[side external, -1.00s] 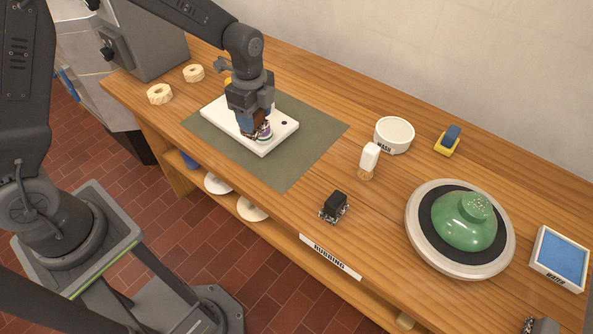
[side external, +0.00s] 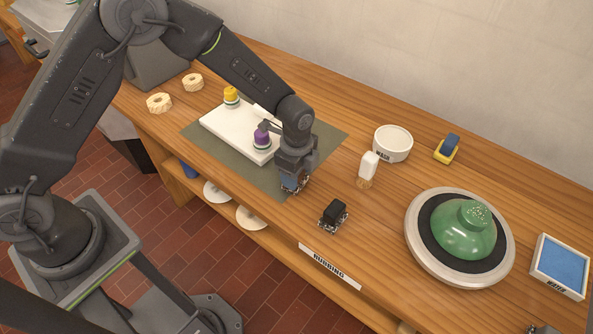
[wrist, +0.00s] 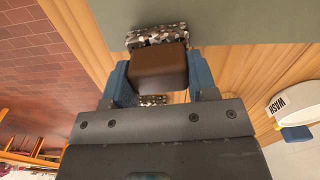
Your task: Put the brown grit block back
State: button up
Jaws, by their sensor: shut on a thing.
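The brown grit block (wrist: 158,68), a brown body with speckled grit faces, is between the blue fingers of my gripper (wrist: 163,80) in the wrist view, and the jaws are shut on it. In the side view my gripper (side external: 292,183) is low at the right front corner of the green mat, near the table's front edge. The block is mostly hidden there by the fingers; I cannot tell whether it touches the surface. The white board (side external: 222,126) on the mat carries a purple-topped piece (side external: 262,140) and a yellow-topped piece (side external: 231,95).
A black grit block (side external: 334,212) stands on the table to the right of my gripper. A white-handled brush (side external: 368,168), the WASH bowl (side external: 393,144) and a green bowl on a wheel (side external: 463,230) lie further right. The RUBBING label (side external: 330,267) is on the front edge.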

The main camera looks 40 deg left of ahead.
jog(key=shift+f, duration=0.25)
jog(key=o, duration=1.1)
jog(key=s+a+r+n+t, duration=0.1)
jog(key=s+a+r+n, duration=0.1)
jog(key=r, duration=0.9)
jog(key=s+a+r+n, duration=0.2)
jog(key=r, duration=0.9)
jog(key=s+a+r+n+t, duration=0.1)
jog(key=s+a+r+n, duration=0.1)
jog(key=s, duration=0.4)
jog(key=s+a+r+n+t, duration=0.2)
jog(key=s+a+n, duration=0.1)
jog(key=s+n, duration=0.3)
jog(key=s+a+r+n+t, duration=0.1)
jog(key=s+a+r+n, duration=0.2)
jog(key=s, duration=0.4)
jog(key=shift+a+r+n+t, duration=0.1)
jog(key=shift+a+n+t, duration=0.25)
jog(key=shift+n, duration=0.55)
